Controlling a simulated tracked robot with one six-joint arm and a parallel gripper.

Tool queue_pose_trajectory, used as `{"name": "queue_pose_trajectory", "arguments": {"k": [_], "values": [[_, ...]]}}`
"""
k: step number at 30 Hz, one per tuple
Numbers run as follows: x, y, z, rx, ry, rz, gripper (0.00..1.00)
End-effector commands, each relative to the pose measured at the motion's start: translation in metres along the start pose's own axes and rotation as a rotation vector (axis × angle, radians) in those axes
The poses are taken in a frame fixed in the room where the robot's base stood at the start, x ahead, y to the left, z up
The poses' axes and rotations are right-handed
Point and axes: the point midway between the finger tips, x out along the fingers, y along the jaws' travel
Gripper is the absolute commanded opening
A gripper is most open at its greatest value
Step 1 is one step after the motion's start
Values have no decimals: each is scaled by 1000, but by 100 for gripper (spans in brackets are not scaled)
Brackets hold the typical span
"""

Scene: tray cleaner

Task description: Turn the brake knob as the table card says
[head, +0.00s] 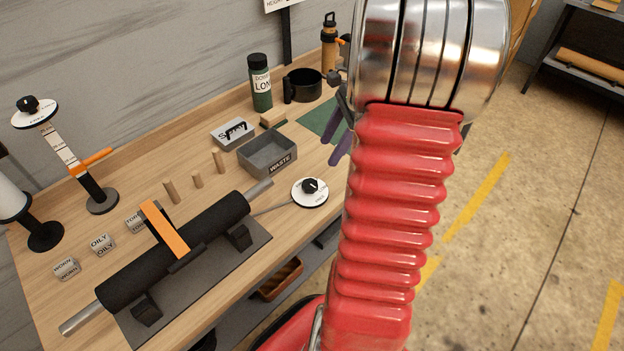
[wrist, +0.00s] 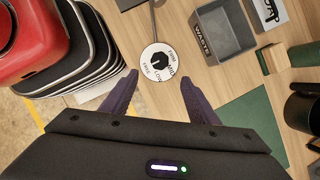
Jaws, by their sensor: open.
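The brake knob (wrist: 156,58) is black and sits on a round white dial (wrist: 146,74) marked FREE, LOW, MID and FIRM. In the head view the dial (head: 300,200) lies at the table's front edge, joined by a thin rod to the black roller (head: 205,228). The knob's exact setting is too small to tell. My gripper (wrist: 158,78) is open and empty, its purple fingers either side of the dial in the wrist view, apparently above it.
A grey WASTE bin (head: 268,157) stands near the dial. A second dial stand (head: 66,155) is at left. A green mat (wrist: 256,118) lies right of my gripper.

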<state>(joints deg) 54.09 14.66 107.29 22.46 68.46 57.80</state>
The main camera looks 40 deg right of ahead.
Motion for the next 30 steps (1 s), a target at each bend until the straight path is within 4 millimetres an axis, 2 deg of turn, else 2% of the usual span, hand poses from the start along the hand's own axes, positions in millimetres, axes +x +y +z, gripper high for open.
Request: {"name": "queue_pose_trajectory", "arguments": {"k": [21,25,30], "values": [[104,1,0,-1,-1,3,54],[120,1,0,0,0,3,54],[130,0,0,0,0,0,54]]}}
